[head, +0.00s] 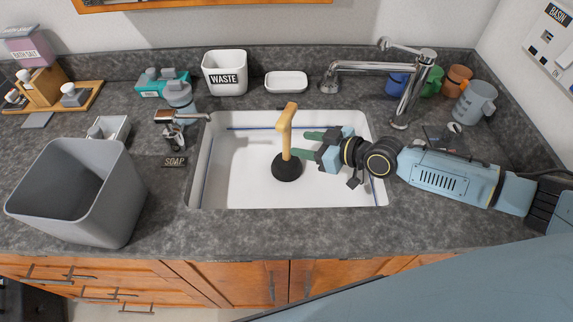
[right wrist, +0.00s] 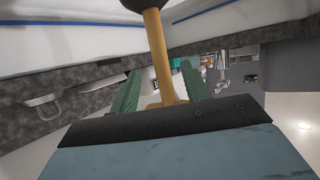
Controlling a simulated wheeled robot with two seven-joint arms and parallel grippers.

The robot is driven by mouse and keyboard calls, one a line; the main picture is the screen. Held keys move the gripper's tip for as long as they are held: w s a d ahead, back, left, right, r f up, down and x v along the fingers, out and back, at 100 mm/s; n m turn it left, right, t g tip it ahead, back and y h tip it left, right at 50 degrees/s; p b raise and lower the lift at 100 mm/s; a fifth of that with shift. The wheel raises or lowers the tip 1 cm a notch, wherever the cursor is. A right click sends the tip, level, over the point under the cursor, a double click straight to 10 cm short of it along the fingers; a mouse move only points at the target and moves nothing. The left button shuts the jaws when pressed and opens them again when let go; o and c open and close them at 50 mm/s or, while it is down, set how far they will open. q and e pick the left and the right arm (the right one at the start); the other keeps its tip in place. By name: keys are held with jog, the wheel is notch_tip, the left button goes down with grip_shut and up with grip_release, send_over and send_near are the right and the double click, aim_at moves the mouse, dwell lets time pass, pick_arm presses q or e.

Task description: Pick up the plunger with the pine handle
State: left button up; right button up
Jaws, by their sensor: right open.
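The plunger stands upright in the white sink (head: 235,185), with a black rubber cup (head: 287,168) on the basin floor and a pale pine handle (head: 286,127) rising above it. My right gripper (head: 306,143) reaches in from the right, with its green fingers open at the handle's height. In the right wrist view the pine handle (right wrist: 158,45) runs between the two spread green fingers (right wrist: 166,72), and the black cup shows at the top edge. I cannot tell whether either finger touches the handle. My left gripper is not in view.
A chrome faucet (head: 408,95) stands behind the sink at the right, near several coloured mugs (head: 475,103). A grey bin (head: 110,215) stands on the left counter. A white waste cup (head: 225,72) and soap dish (head: 286,82) sit behind the basin.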

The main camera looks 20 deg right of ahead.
aim_at(286, 139)
jog(key=x, duration=0.5)
jog(key=shift+w+a+r, duration=0.1)
jog(key=shift+w+a, duration=0.4)
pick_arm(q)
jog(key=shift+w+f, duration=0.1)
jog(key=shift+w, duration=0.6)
pick_arm(e)
jog(key=shift+c, duration=0.4)
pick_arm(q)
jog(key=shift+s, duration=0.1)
pick_arm(e)
grip_shut()
